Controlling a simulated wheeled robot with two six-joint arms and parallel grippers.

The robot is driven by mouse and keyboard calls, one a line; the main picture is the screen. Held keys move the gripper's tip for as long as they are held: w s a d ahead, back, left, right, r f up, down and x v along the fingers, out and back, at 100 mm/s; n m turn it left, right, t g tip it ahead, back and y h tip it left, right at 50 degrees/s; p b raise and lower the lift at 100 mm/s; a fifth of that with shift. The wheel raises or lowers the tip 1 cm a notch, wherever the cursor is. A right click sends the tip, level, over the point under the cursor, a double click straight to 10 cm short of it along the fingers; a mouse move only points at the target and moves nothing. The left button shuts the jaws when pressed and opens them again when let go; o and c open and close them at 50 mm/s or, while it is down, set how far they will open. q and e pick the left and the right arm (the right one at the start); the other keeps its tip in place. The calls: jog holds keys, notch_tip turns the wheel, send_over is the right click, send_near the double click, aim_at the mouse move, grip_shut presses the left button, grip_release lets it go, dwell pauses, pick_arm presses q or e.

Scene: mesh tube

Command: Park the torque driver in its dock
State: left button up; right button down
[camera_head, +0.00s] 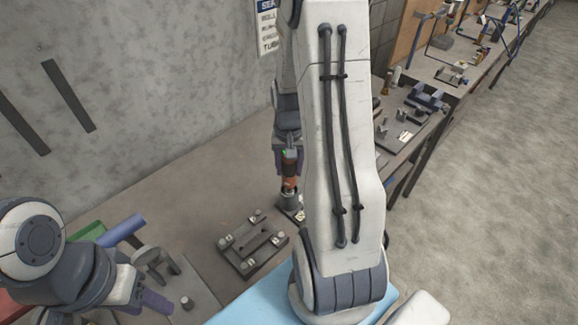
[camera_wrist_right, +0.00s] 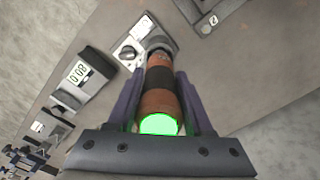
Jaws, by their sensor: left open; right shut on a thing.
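The torque driver (camera_wrist_right: 157,98) is an orange and black cylinder with a glowing green end. My right gripper (camera_wrist_right: 158,88) is shut on it, with a purple finger on each side. In the head view the driver (camera_head: 289,170) is upright under my right gripper (camera_head: 288,160). My right forearm hides part of the bench there. My left gripper (camera_head: 150,290) is open at the lower left, away from the driver.
A dark fixture plate (camera_head: 250,244) with several posts lies on the bench left of the dock. A blue mat (camera_head: 255,305) is at the front. A grey stand (camera_head: 155,260) is near my left gripper.

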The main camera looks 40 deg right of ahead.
aim_at(289, 178)
jog(key=shift+f+b, duration=1.65)
jog(key=shift+f, duration=0.5)
dwell(1.7)
jog(key=shift+c, duration=1.1)
grip_release()
